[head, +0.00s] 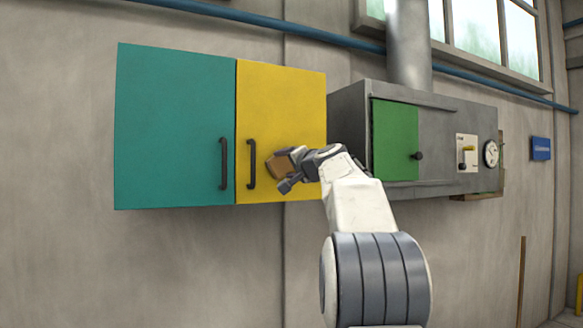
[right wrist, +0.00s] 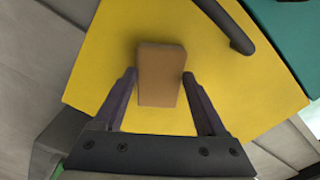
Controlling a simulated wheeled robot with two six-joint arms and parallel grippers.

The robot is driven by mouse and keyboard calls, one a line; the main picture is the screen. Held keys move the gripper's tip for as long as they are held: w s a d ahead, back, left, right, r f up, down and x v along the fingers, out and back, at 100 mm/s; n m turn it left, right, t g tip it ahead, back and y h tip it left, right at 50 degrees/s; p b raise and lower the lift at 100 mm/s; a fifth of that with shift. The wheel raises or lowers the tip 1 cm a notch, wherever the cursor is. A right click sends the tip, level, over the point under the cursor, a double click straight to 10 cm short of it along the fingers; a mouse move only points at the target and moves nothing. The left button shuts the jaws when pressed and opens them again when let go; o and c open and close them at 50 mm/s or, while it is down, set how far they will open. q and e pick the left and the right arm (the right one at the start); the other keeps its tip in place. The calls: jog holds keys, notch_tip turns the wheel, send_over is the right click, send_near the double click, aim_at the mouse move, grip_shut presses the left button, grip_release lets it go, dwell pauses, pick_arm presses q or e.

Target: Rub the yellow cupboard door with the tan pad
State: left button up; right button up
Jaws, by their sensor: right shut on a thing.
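The yellow cupboard door (head: 283,115) is the right one of a pair on the wall, closed, with a dark upright handle near its left edge. It fills much of the right wrist view (right wrist: 110,65). My right gripper (head: 290,170) is in front of the lower part of this door. It is shut on the tan pad (head: 281,165), which shows between the two fingers in the right wrist view (right wrist: 161,80). The pad is right of the handle. I cannot tell whether it touches the door. My left gripper is not in view.
A teal door (head: 175,130) is left of the yellow one, with its own dark handle. A grey metal unit (head: 440,125) with a green door (head: 395,140) stands close on the right, under a pipe (head: 408,45). The wall below the cupboard is bare.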

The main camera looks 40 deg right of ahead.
jog(key=shift+w+a+f, duration=0.1)
jog(key=shift+w+a, duration=0.1)
jog(key=shift+a, duration=0.35)
jog(key=shift+w+a+f, duration=0.1)
jog(key=shift+w+a, duration=0.1)
jog(key=shift+a, duration=0.35)
jog(key=shift+s+a+f+b, duration=0.15)
jog(key=shift+s+b, duration=0.15)
jog(key=shift+b, duration=0.15)
jog(key=shift+r+b+v, duration=0.1)
jog(key=shift+b+v, duration=0.6)
jog(key=shift+v, duration=0.65)
jog(key=shift+r+b+v, duration=0.15)
jog(key=shift+b+v, duration=0.5)
jog(key=shift+v, duration=0.7)
